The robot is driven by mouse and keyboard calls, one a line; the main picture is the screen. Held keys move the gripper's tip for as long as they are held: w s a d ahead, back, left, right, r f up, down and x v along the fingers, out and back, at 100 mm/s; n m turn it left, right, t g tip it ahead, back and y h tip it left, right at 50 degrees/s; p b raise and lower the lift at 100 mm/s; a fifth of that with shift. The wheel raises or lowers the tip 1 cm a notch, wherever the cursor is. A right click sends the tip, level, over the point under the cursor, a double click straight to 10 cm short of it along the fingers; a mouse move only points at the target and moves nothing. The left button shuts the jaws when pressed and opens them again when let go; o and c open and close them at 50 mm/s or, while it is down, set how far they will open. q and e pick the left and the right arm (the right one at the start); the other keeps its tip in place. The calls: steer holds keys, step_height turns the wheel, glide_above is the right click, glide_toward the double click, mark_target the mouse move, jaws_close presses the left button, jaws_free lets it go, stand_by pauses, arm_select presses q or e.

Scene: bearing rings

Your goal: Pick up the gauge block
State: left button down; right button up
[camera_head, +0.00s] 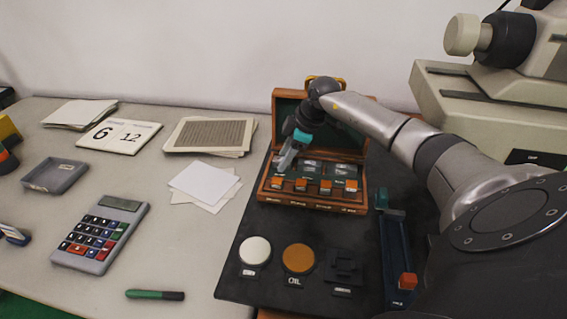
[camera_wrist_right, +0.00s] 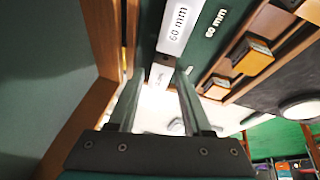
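The wooden case (camera_head: 312,205) stands open on the dark mat, its green-lined lid raised at the back. Inside are several metal gauge blocks (camera_head: 310,168) in rows, with orange pieces along the front. My right gripper (camera_head: 287,160) points down at the left part of the case. In the right wrist view its two fingers (camera_wrist_right: 158,85) are apart, on either side of a small pale block end (camera_wrist_right: 162,74); I cannot tell whether they touch it. A long metal block marked 60 mm (camera_wrist_right: 181,24) lies just beyond, in a green recess. My left gripper is out of view.
The dark mat (camera_head: 238,277) holds a white disc (camera_head: 255,250), an orange disc (camera_head: 298,258) and a blue stand (camera_head: 396,255) at right. A calculator (camera_head: 101,233), papers (camera_head: 204,184) and a grey tray (camera_head: 55,175) lie left. A large machine (camera_head: 480,105) stands back right.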

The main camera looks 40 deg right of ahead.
jaws_close()
stand_by(0.8)
